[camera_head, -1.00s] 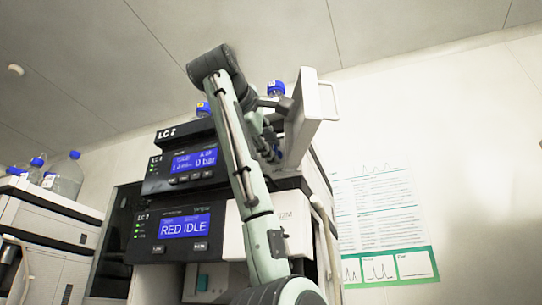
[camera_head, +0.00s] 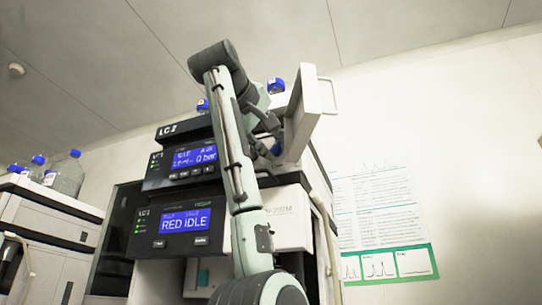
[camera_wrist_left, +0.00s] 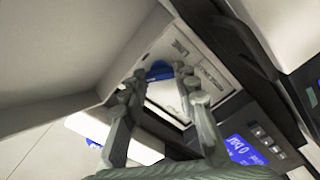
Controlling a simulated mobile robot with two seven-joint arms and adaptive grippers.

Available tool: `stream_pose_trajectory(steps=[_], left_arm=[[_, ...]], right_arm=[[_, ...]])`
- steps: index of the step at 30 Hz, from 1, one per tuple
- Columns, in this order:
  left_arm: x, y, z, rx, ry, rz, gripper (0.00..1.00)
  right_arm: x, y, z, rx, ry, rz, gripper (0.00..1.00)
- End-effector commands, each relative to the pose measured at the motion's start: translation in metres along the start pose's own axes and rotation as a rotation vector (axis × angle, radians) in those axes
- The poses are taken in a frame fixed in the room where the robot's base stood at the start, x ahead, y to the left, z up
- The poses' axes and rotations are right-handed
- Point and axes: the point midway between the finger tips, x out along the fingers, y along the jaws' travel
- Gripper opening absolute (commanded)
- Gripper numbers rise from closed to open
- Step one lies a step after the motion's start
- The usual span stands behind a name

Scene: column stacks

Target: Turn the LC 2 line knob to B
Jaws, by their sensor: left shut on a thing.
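The LC 2 stack shows in the head view, with its label on the top module (camera_head: 168,130). A blue knob (camera_wrist_left: 160,70) sits by a white label plate inside a recess in the left wrist view. In the head view a small blue patch, seemingly the same knob (camera_head: 276,149), shows behind my arm. My left gripper (camera_wrist_left: 158,82) has its fingers on either side of the knob and is shut on it. The knob's pointer and the letters around it are too small to read. My right gripper is not in view.
An open white door panel (camera_head: 309,105) with a handle stands right of my left arm. Blue-capped bottles (camera_head: 276,86) stand on top. A neighbouring cabinet (camera_head: 45,224) with bottles stands at left. A poster (camera_head: 380,215) hangs on the right wall.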

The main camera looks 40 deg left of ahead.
Motion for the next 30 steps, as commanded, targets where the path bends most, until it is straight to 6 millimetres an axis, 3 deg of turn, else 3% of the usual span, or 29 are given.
stream_pose_trajectory(steps=[12, 30], left_arm=[[0.000, -0.002, 0.000, 0.396, -0.001, -0.002, 0.00], [0.000, -0.001, 0.001, 0.861, -0.002, -0.002, 0.00]], right_arm=[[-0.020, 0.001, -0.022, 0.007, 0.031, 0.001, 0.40], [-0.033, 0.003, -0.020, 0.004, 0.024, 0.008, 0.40]])
